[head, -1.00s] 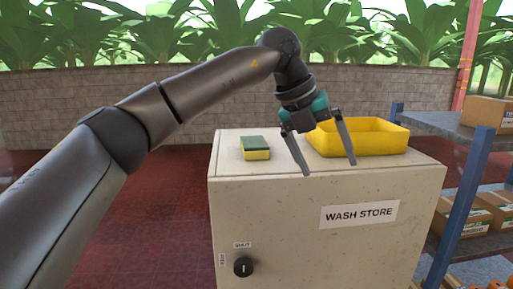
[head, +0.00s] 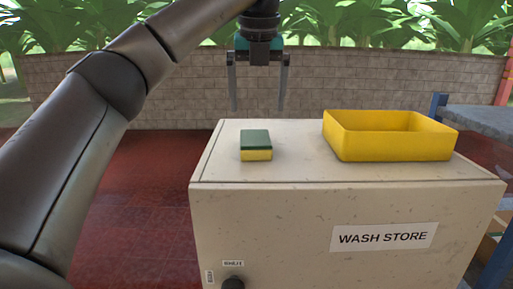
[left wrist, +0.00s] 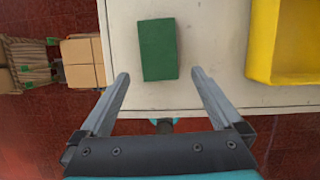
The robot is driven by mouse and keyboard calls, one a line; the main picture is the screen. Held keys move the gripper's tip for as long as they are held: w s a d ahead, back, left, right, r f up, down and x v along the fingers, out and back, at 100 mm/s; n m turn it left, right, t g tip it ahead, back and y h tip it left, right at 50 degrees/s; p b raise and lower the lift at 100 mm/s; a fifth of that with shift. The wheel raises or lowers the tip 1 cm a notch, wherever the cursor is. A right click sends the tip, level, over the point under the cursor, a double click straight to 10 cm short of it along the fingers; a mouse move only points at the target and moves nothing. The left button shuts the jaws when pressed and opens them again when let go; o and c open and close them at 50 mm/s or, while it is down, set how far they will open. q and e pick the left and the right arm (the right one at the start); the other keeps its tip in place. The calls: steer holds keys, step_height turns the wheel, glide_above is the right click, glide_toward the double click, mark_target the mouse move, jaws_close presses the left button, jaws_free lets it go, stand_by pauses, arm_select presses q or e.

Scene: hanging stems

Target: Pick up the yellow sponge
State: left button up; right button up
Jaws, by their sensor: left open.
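The yellow sponge (head: 256,154) with a green top lies flat on the left part of the cream cabinet top (head: 300,172). My left gripper (head: 258,108) is open and empty, raised above the sponge with its fingers pointing down. In the left wrist view the sponge (left wrist: 159,49) shows its green face. It lies beyond the tips of the open fingers (left wrist: 159,74), roughly between their lines. My right gripper is not in view.
A yellow tray (head: 390,152) stands on the cabinet to the right of the sponge, with clear surface between. A shelf (head: 480,118) with a blue post stands at the right. A brick wall (head: 150,105) is behind.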

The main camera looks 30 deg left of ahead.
arm_select(q)
glide_above(255, 137)
steer(key=s+d, duration=0.2)
steer(key=x, duration=0.4)
steer(key=shift+s+d+f, duration=0.15)
steer(key=shift+s+f, duration=0.05)
steer(key=shift+s, duration=0.15)
steer(key=shift+f, duration=0.2)
steer(key=shift+w+f, duration=0.1)
steer(key=shift+f, duration=0.15)
steer(key=x, duration=0.3)
steer(key=p+x, duration=0.1)
steer(key=shift+w+a+f, duration=0.2)
steer(key=shift+a+f, duration=0.1)
steer(key=shift+a, duration=0.05)
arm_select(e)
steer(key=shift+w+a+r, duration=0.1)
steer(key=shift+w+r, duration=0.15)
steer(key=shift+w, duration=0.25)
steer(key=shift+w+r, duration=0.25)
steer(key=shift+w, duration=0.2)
arm_select(q)
steer(key=c, duration=1.1)
steer(key=shift+r, duration=0.1)
